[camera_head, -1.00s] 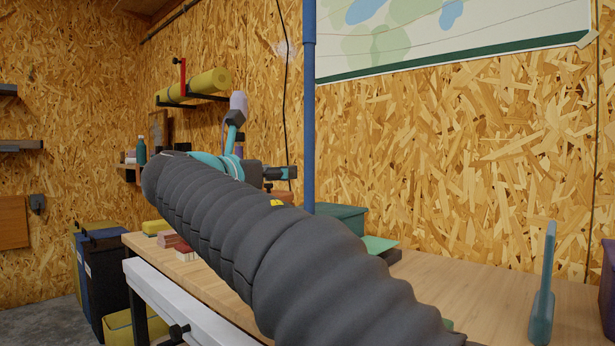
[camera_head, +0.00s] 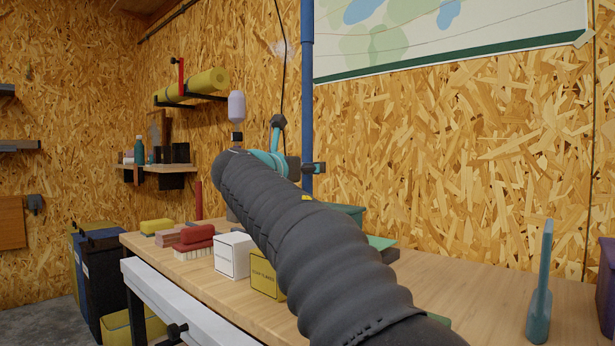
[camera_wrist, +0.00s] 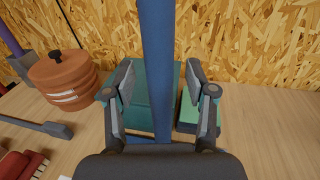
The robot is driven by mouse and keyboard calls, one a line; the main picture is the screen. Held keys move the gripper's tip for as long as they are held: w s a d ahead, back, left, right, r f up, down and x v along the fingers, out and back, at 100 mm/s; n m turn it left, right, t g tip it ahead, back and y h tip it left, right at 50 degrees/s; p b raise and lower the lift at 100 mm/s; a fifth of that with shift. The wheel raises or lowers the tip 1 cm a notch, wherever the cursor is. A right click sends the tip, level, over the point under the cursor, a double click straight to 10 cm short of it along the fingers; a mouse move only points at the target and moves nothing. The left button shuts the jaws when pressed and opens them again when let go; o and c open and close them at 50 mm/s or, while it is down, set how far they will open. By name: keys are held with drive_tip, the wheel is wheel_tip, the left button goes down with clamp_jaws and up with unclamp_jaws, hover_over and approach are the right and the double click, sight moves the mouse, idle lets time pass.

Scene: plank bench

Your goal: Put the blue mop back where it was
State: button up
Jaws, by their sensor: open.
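The blue mop shows as a long blue pole (camera_head: 307,90), standing upright against the board wall in the head view. Its lower end is hidden behind my arm and the bench things, and no mop head shows. In the wrist view the blue pole (camera_wrist: 157,40) runs down the middle of the picture. My gripper (camera_wrist: 161,82) is open, with one finger on each side of the pole in that view and gaps on both sides. Whether the pole is within the depth of the fingers is hard to tell. In the head view my gripper is mostly hidden at the arm's end.
On the bench (camera_head: 490,290) are a teal bin (camera_wrist: 130,110), a green-topped box (camera_wrist: 210,118), a terracotta lidded pot (camera_wrist: 62,80), a white box (camera_head: 232,262), a yellow box (camera_head: 264,282) and a red brush (camera_head: 195,240). A teal upright tool (camera_head: 541,290) stands at right.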

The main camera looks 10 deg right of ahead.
drive_tip(key=shift+w+d, duration=0.15)
drive_tip(key=shift+w, duration=0.05)
clamp_jaws()
drive_tip(key=shift+s+r, duration=0.1)
drive_tip(key=shift+r, duration=0.1)
